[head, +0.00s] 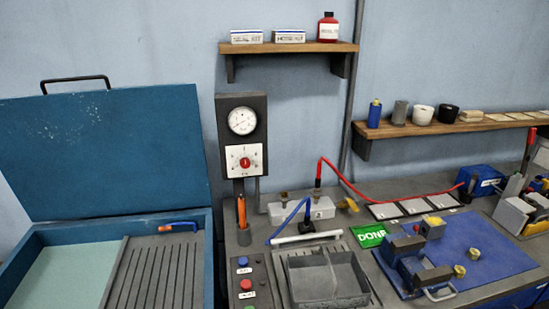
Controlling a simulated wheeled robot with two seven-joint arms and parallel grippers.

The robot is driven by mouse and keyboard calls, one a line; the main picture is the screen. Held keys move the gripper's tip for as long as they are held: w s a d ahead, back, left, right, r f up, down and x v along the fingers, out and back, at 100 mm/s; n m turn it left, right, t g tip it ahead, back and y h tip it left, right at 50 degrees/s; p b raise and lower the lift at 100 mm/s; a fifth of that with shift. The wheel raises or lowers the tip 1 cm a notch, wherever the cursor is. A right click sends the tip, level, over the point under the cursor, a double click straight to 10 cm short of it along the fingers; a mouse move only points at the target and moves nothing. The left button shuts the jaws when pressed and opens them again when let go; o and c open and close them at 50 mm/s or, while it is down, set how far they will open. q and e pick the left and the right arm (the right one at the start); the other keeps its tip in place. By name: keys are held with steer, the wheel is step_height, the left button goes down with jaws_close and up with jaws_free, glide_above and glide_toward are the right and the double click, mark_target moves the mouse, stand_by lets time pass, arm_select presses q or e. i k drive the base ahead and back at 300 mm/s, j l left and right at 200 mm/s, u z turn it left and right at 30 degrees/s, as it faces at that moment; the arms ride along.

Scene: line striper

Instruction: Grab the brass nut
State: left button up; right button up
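Small brass-coloured pieces sit on the blue mat (487,240) at the right. One round brass piece (459,271) lies at the right of a dark clamp-like block (418,268). Another brass-yellow piece (433,227) sits at the back of the mat. A further brass-yellow piece (350,205) is beside the white boxes on the bench. I cannot tell for sure which of these is the brass nut. Neither of my grippers is in view.
An open blue chest (110,150) fills the left. A panel with a dial (242,121) stands mid-bench. A grey tray (325,285) is at the front, near a green DONE card (370,236). A red cable (385,199) arches over the bench. Two shelves hang above.

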mark_target(459, 270)
steer(key=z, duration=1.25)
